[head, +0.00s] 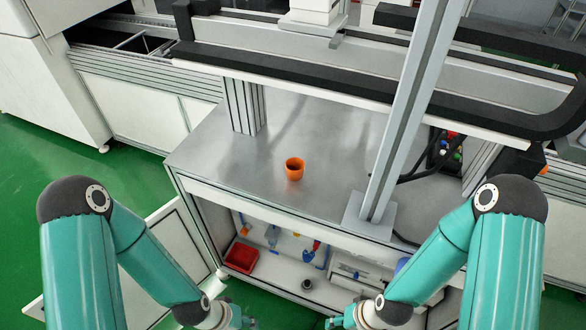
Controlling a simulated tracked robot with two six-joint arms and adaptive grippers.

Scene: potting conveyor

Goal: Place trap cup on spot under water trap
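An orange cup (294,169) stands upright on the grey metal worktop, apart from both grippers. In the open cabinet below, small fittings hang along the back, among them a clear and blue one (272,236) and a red and blue one (314,247); I cannot tell which is the water trap. A small dark round piece (307,284) is on the cabinet floor; I cannot tell if it marks the spot. My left gripper (240,319) is low in front of the cabinet, and my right gripper (336,321) is to its right. Neither visibly holds anything; their fingers are too small to judge.
A red bin (241,257) sits at the cabinet's left. An open cabinet door (172,247) stands out at the left. A slanting metal post (403,125) rises from the worktop's right part, with black cables behind it. The worktop around the orange cup is clear.

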